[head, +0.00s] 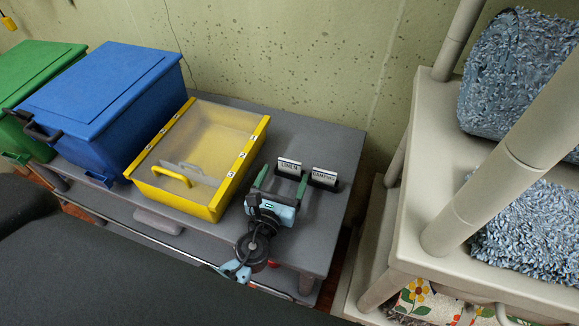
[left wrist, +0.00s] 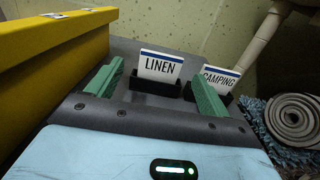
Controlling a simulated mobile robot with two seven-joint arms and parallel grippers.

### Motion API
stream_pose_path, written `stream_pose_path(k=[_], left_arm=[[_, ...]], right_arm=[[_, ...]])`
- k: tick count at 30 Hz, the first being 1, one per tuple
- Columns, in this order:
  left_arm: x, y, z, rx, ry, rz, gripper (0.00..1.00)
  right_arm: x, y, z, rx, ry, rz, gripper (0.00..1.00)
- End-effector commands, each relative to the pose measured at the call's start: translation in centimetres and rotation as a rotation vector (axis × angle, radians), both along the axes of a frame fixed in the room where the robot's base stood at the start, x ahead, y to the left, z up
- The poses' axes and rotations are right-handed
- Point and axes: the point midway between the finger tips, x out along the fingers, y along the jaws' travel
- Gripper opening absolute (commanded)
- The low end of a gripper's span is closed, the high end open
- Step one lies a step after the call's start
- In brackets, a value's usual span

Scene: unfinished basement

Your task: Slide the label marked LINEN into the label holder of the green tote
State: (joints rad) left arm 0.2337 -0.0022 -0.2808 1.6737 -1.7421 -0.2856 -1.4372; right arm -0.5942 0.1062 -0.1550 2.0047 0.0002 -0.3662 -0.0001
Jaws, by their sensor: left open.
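The LINEN label (head: 289,167), a white card with a blue top stripe, stands upright in a small black stand on the grey bench; it also shows in the left wrist view (left wrist: 160,66). My left gripper (head: 281,180) is open, its two green fingers pointing toward the label. In the left wrist view (left wrist: 156,78) the label shows between the fingers, with nothing gripped. The green tote (head: 38,62) is at the far left, partly hidden by the blue tote and cut off by the picture edge. I cannot make out its label holder clearly. My right gripper is not in view.
A CAMPING label (head: 324,176) stands in its own black stand just right of LINEN. A yellow bin (head: 216,208) with a clear lid and a blue tote (head: 100,90) fill the bench (head: 325,225) leftward. A beige shelf (head: 420,205) with rugs stands right.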

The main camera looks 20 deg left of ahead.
Motion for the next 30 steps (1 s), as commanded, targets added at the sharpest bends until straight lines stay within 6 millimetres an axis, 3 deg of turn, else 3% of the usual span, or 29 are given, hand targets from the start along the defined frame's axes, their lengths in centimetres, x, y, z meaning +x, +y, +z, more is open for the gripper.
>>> stream_pose_path(k=[6, 16, 27, 30], left_arm=[[2.9, -0.1, 0.0, 0.0, 0.0, -0.001, 0.8], [3.4, 0.0, 0.0, 0.0, 0.001, -0.001, 0.8], [3.4, 0.0, 0.0, 0.0, 0.001, -0.001, 0.32], [3.4, 0.0, 0.0, 0.0, 0.0, -0.001, 0.32]], right_arm=[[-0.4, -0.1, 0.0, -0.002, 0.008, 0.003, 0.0], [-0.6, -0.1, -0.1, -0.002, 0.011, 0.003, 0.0], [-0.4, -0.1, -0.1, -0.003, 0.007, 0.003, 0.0], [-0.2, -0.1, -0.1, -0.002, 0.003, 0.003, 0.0]])
